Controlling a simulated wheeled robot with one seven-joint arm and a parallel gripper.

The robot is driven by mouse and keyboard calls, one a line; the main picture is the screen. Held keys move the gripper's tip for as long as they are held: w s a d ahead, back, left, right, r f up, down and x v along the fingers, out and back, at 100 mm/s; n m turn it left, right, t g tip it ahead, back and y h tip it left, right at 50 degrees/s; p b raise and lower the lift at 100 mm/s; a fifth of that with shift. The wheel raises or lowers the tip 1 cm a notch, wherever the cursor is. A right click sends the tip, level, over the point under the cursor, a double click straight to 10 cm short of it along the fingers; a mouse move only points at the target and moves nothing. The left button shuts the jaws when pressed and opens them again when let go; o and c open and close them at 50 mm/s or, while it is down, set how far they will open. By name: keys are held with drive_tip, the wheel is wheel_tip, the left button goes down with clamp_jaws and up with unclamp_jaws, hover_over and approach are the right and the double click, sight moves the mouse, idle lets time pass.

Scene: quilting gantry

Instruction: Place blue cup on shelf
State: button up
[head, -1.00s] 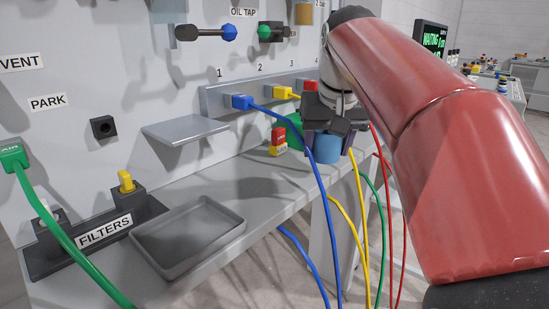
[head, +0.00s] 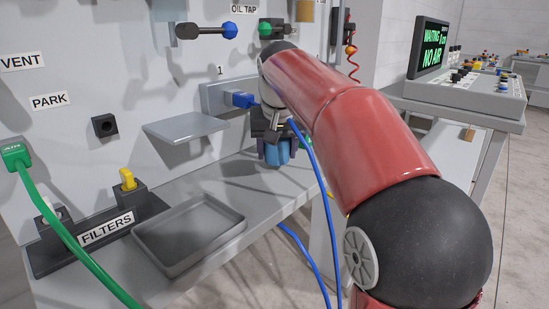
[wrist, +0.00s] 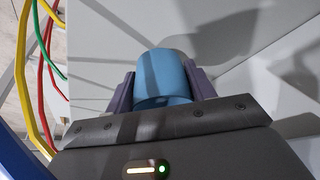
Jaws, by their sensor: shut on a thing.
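The blue cup (head: 277,152) is between the fingers of my gripper (head: 271,150), below my red arm and above the grey bench. In the wrist view the blue cup (wrist: 160,78) sits between two purple-grey fingers, and my gripper (wrist: 162,88) is shut on it. The small grey shelf (head: 185,127) sticks out from the panel, to the left of the cup and a little higher in the picture. Nothing lies on the shelf. The cup's upper part is hidden by the gripper in the head view.
A grey tray (head: 187,232) and the filters block (head: 98,226) stand on the bench, left. A blue hose (head: 314,165) hangs from the blue plug (head: 241,99), close to the gripper. A green hose (head: 69,241) runs at the left. A console (head: 462,92) stands at the right.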

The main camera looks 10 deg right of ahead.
drive_tip(key=shift+a+f, duration=0.1)
drive_tip(key=shift+f, duration=0.8)
drive_tip(key=shift+w+a+f, duration=0.1)
drive_tip(key=shift+w+a, duration=0.05)
drive_tip(key=shift+w, duration=0.15)
drive_tip(key=shift+f, duration=0.2)
drive_tip(key=o, duration=1)
drive_tip(key=shift+o, duration=0.2)
